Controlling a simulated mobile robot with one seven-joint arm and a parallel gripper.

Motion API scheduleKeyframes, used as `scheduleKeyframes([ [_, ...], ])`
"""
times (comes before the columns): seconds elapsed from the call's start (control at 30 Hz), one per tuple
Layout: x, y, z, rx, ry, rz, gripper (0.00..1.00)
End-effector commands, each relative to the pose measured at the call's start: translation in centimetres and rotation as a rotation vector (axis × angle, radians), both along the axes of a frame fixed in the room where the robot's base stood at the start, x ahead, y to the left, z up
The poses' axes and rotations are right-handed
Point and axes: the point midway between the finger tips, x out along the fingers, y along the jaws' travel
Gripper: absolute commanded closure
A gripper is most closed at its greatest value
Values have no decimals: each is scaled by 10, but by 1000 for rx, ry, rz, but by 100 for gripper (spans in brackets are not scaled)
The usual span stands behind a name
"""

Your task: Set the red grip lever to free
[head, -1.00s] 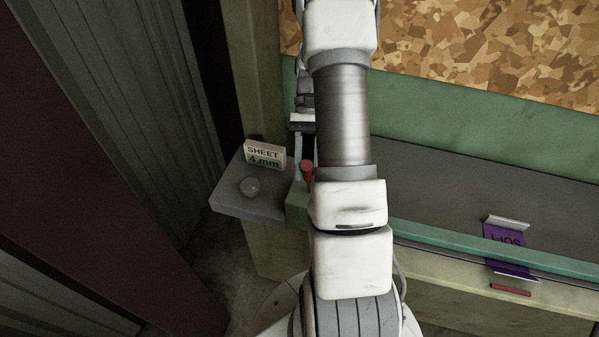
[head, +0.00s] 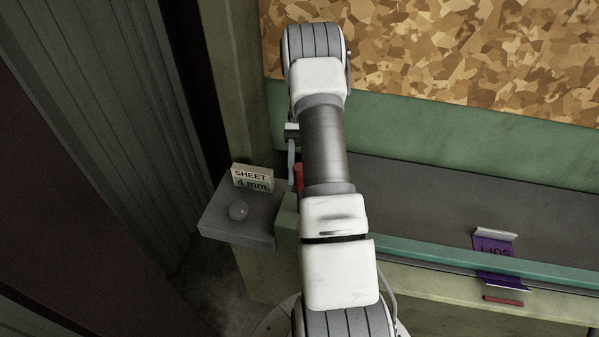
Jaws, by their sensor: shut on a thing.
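The red grip lever (head: 298,177) shows as a short red piece beside my arm, above a green block (head: 287,215) at the right end of the grey shelf. My arm hides its right side and most of what lies around it. My gripper (head: 293,165) is only partly in view, as a dark body with a pale finger reaching down at the lever's left side. It is shut on the red grip lever, though the contact itself is mostly hidden behind my arm.
A grey shelf (head: 236,229) holds a "SHEET 4 mm" sign (head: 253,178) and a round clear knob (head: 238,211). A teal rail (head: 480,262) runs along the bench front. A purple sign (head: 495,255) hangs over it, above a red strip (head: 503,300). The dark bench top (head: 430,200) is clear.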

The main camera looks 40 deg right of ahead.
Motion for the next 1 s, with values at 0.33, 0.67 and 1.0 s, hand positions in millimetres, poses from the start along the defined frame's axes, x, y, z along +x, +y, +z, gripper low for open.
scheduleKeyframes([
  [0.33,0,0,0,-1,1,0,36],
  [0.67,0,0,2,-1,0,0,36],
  [1.0,-15,-9,51,-3,-1,-5,36],
])
